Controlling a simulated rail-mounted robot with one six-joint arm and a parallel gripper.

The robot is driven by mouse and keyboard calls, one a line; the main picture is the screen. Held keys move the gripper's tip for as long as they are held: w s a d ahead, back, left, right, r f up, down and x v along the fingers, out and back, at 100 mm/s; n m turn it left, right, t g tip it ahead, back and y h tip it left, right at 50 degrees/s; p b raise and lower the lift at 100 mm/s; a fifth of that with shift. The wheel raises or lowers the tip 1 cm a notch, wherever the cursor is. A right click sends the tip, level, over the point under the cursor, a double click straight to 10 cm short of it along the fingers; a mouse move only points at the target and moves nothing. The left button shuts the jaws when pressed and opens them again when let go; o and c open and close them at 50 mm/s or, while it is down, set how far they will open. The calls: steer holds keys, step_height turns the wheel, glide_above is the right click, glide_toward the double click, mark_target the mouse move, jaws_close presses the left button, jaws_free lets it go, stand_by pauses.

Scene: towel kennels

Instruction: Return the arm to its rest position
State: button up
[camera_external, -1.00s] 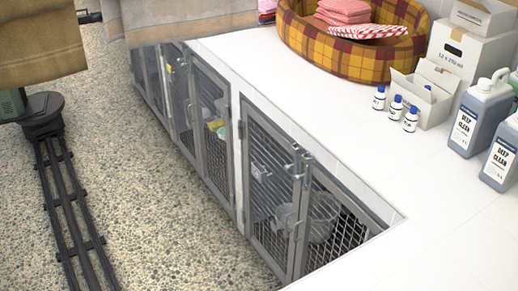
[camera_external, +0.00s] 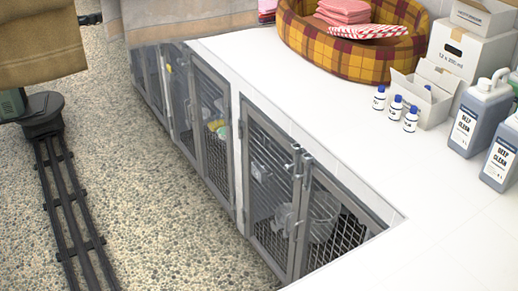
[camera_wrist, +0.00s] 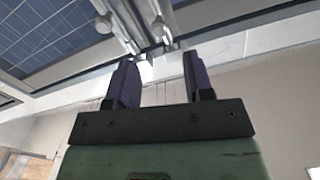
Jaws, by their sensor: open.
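My gripper (camera_wrist: 158,82) shows in the wrist view with its two dark purple fingers apart and nothing between them. Its dark mounting bar and green body fill the lower middle of that view. Behind the fingertips are metal pipes or fittings (camera_wrist: 150,25); I cannot tell how far off they are. The gripper is out of frame in the external view. There, parts of my arm in a beige cover show at the top left, above the black floor rail (camera_external: 66,205).
A row of mesh-door kennels (camera_external: 270,180) runs beneath a white counter (camera_external: 330,110). On the counter are a plaid pet bed (camera_external: 350,62) with folded towels, small bottles (camera_external: 396,107), cartons (camera_external: 466,50) and large jugs (camera_external: 478,115). The speckled floor (camera_external: 150,220) is clear.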

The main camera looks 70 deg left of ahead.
steer(key=shift+s+d, duration=0.15)
steer(key=shift+s, duration=0.35)
steer(key=s+a+f+n+g+y, duration=0.2)
steer(key=s+a+f+g+y, duration=0.2)
steer(key=s+a+f+g, duration=0.55)
steer(key=s+d+f+m+g+h, duration=0.1)
steer(key=s+d+f+g+h, duration=0.3)
steer(key=s, duration=0.4)
steer(key=s+d+f+m+g+h, duration=0.2)
steer(key=s+d+f+g+h, duration=0.15)
steer(key=s, duration=0.55)
step_height(320, 180, up, 25)
steer(key=p, duration=2.5)
steer(key=shift+s+a+n+g, duration=0.15)
steer(key=shift+n+g, duration=0.15)
steer(key=shift+n, duration=0.1)
